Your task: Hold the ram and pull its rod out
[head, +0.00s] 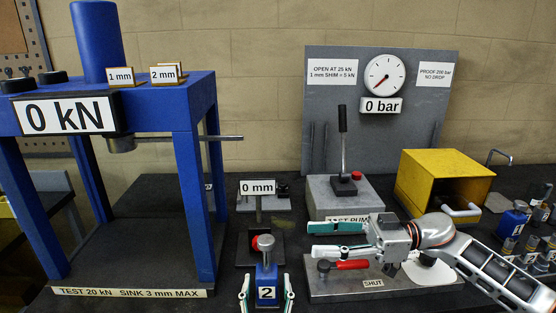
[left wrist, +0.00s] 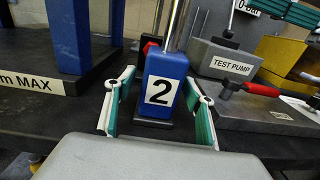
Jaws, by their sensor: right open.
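The ram is a blue block (head: 266,276) labelled 2, upright at the bottom centre of the head view, with a silver rod (head: 265,243) topped by a round cap. In the left wrist view the ram (left wrist: 163,88) stands between the fingers of my left gripper (left wrist: 160,80), its rod (left wrist: 175,25) rising out of frame. My left gripper (head: 267,286) is open, one finger on each side of the block, with gaps visible. My right gripper (head: 314,240) is open and empty, pointing left, to the right of the rod and apart from it.
A blue press (head: 190,150) reading 0 kN stands left. A test pump (head: 345,195) and gauge board (head: 430,120) are behind. A red-handled valve (head: 350,264) marked SHUT lies just below my right gripper. A stand (head: 258,240) marked 0 mm is behind the ram.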

